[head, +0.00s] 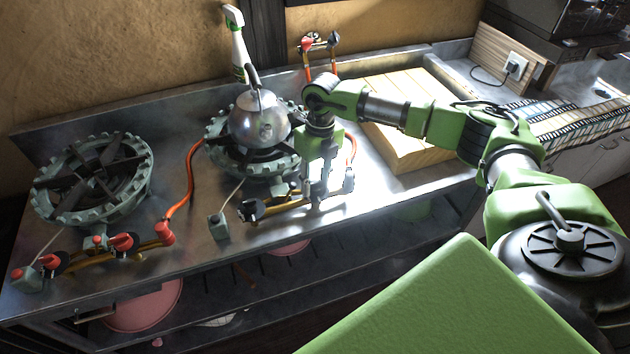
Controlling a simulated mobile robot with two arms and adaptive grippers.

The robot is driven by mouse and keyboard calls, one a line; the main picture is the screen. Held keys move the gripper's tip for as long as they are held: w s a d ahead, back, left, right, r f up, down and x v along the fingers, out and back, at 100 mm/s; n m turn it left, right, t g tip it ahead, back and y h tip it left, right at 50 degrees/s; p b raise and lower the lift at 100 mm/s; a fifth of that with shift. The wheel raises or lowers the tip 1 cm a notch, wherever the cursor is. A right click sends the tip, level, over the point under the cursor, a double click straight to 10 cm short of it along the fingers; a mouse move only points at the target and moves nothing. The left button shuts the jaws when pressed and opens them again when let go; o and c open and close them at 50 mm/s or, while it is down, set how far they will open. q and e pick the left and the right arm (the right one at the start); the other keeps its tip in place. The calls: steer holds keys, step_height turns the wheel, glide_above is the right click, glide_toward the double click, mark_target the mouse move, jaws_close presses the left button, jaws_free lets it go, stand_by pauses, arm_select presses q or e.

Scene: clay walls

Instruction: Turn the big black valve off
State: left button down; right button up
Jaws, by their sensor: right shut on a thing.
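The right burner (222,160) has a yellow gas pipe (283,206) along its front with valves on it. A black valve handle (250,210) shows at the pipe's left end. My right gripper (318,197) points down at the right part of this pipe. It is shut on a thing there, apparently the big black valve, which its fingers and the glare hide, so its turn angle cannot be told. My left gripper is not in view.
A metal kettle (258,122) stands on the right burner. A left burner (95,180) has red-handled valves (122,241) and an orange hose (190,180). A spray bottle (237,45) stands behind. A wooden board (405,145) lies right of the gripper, under my forearm.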

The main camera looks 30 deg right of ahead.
steer(key=shift+w+d+r+m, duration=0.2)
steer(key=shift+w+r+m, duration=0.05)
steer(key=shift+m, duration=0.25)
steer(key=o, duration=0.9)
steer(key=shift+o, duration=0.7)
steer(key=shift+s+f, duration=0.1)
step_height(320, 180, up, 12)
steer(key=shift+d, duration=0.45)
steer(key=shift+s+a+f, duration=0.1)
